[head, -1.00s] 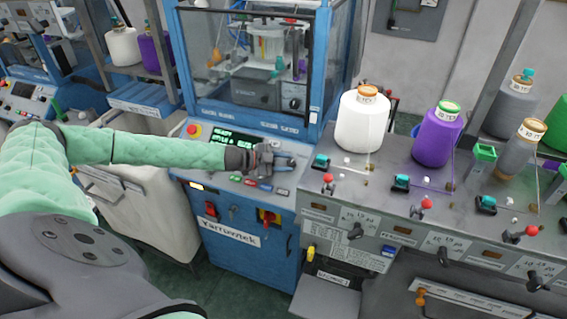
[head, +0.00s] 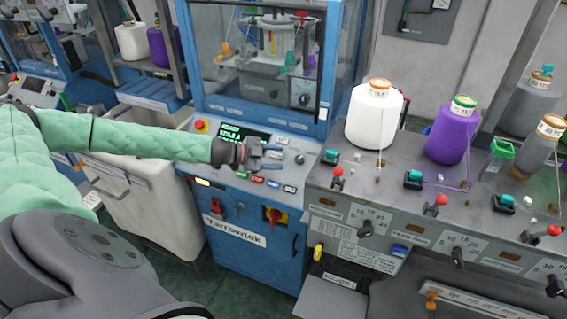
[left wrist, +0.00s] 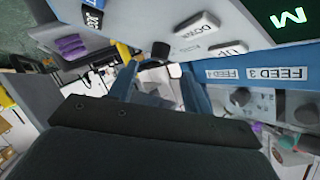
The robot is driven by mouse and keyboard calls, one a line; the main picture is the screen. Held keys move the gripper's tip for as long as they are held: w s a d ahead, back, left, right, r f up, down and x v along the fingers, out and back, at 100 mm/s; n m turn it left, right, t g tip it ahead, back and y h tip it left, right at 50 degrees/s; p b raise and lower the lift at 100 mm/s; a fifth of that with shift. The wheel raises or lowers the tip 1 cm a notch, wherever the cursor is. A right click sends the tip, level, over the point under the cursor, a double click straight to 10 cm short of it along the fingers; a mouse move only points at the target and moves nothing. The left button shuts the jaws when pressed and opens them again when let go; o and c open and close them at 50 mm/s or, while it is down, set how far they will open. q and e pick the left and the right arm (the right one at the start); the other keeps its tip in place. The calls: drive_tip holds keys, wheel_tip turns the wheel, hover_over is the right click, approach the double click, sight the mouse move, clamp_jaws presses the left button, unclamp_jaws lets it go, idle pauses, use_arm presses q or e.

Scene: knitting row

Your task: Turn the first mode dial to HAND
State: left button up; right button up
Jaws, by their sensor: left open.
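My left gripper (head: 280,155) is open and empty above the right part of the blue cabinet's control panel (head: 290,176). It also shows in the left wrist view (left wrist: 160,92), with a dark round knob (left wrist: 160,50) beyond the gap between its fingers. Small black knobs (head: 366,229) sit on the front of the grey bench beside white labels, to the right of the cabinet. No HAND mark is legible, so I cannot tell which knob is the first mode dial or how it is set. My right gripper is not in view.
A glass-fronted blue machine (head: 255,60) rises behind the panel. A white yarn cone (head: 373,118) and a purple one (head: 453,132) stand on the grey bench, with red-tipped levers (head: 337,172) along its front.

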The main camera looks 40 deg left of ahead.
use_arm(q)
drive_tip(key=shift+v, duration=0.8)
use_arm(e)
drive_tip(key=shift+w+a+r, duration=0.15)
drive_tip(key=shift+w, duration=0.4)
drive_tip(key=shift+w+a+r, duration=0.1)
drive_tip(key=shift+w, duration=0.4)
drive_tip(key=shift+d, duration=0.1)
